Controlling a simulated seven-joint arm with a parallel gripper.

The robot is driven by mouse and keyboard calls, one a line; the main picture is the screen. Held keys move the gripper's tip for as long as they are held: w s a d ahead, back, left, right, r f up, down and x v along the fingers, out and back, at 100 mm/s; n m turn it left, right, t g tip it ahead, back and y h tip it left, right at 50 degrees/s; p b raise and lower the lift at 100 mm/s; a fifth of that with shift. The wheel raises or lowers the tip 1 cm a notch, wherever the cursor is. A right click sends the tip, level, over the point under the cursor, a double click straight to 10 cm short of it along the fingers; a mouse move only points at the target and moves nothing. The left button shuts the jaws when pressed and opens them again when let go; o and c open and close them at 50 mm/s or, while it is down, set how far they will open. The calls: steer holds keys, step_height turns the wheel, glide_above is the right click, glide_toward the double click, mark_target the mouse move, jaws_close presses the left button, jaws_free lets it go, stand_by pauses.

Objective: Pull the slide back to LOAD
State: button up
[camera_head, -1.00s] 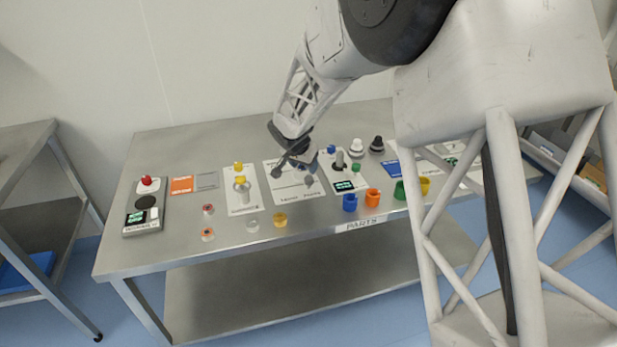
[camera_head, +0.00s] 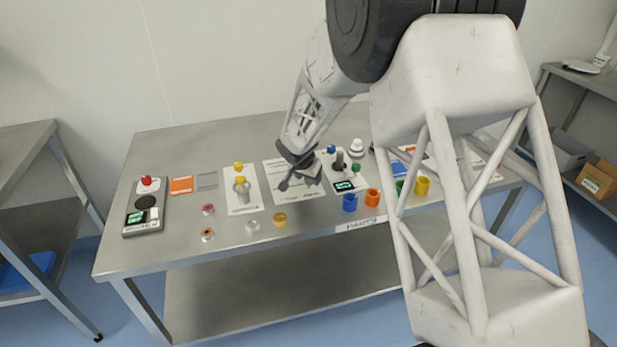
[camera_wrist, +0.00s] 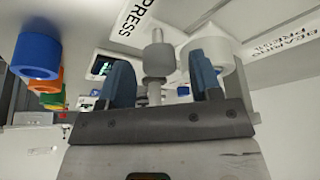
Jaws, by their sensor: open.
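My gripper (camera_head: 302,174) is open above the white panel (camera_head: 273,179) in the middle of the bench. In the wrist view its two blue fingers (camera_wrist: 162,80) stand apart. A grey stepped post (camera_wrist: 157,58) shows between them, and a white round part (camera_wrist: 209,54) shows partly behind the right finger. I cannot tell whether the fingers touch either one. A label reading PRESS (camera_wrist: 131,17) is beyond. No slide or LOAD mark can be made out; my gripper hides part of the panel.
A panel with a screen (camera_head: 344,185) and coloured knobs lies right of my gripper. A panel with a grey post and yellow knob (camera_head: 241,190) and a red-button box (camera_head: 146,205) are left.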

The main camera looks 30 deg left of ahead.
stand_by(0.3)
jaws_close()
steer(key=shift+s+a, duration=2.8)
steer(key=shift+a, duration=0.1)
steer(key=shift+c, duration=1.3)
jaws_free()
steer(key=shift+s, duration=0.1)
steer(key=shift+o, duration=1.3)
steer(key=v, duration=0.7)
steer(key=shift+r, duration=0.3)
